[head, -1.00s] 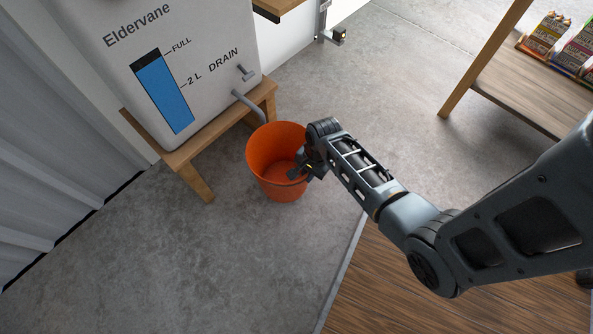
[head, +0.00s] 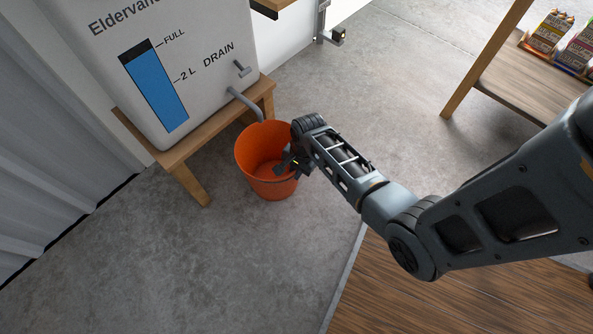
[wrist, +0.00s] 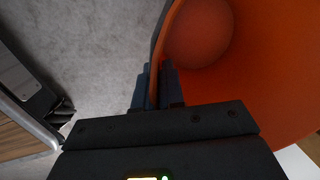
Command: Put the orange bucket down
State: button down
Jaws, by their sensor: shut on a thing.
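The orange bucket (head: 262,150) is upright beside the wooden stand, its rim close to the end of the tank's drain spout. I cannot tell whether its base touches the concrete floor. My gripper (head: 290,163) is at the bucket's right rim and shut on it. In the wrist view, the bucket's wall (wrist: 270,70) fills the right side, and the fingers of my gripper (wrist: 158,88) pinch the rim with one on each side. The inside of the bucket looks empty in the head view.
The white tank (head: 190,50) with a blue level gauge stands on a wooden stand (head: 190,180) at the upper left. Its drain spout (head: 244,103) points toward the bucket. Bare concrete floor (head: 190,270) lies in front. A shelf (head: 520,82) with cartons is at the upper right.

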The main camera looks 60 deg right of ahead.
jog(key=c, duration=1.2)
grip_release()
jog(key=shift+f, duration=0.1)
jog(key=shift+c, duration=0.2)
notch_tip(320, 180, up, 12)
jog(key=s+p, duration=0.2)
jog(key=p, duration=0.4)
jog(key=s+a+r+n+t+h, duration=0.3)
jog(key=s+a+r+n+t, duration=0.2)
jog(key=s+a+n, duration=0.35)
jog(key=s+a+r+n+t, duration=0.3)
jog(key=r, duration=0.6)
jog(key=s+a+r+n+t+y, duration=0.1)
jog(key=s+a+r+n+t, duration=0.1)
jog(key=r, duration=0.8)
jog(key=s+a+r+n+t+y, duration=0.1)
jog(key=s+a+r+n+t, duration=0.2)
jog(key=r+n, duration=0.3)
notch_tip(320, 180, up, 4)
jog(key=shift+s+a+r+t, duration=0.15)
jog(key=shift+s+a+t, duration=0.25)
jog(key=shift+a, duration=0.45)
